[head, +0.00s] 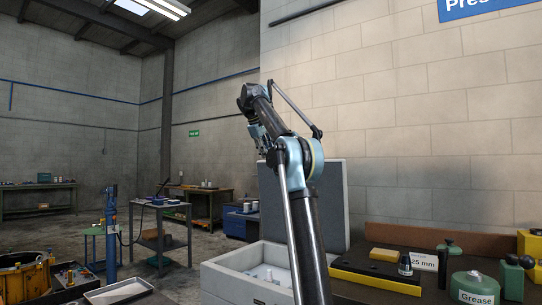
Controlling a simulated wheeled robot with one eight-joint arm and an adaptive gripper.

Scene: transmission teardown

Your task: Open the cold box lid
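The cold box (222,281) is a pale grey box at the lower middle of the head view, with its top open. Its lid (335,205) stands upright at the back of the box, a grey panel with a lighter edge. White pieces (263,273) show inside the box. My arm crosses in front of the box and lid, hiding part of both. My gripper (263,145) seems to be at the far end of the arm, above and left of the lid, partly behind my own links. I cannot make out its fingers or anything held.
A workbench at right holds a black tray (377,279) with a yellow block (385,255), a "25 mm" label (424,261) and a green Grease tin (474,289). A block wall stands close behind. At left are a blue press (111,235) and a small table (160,203).

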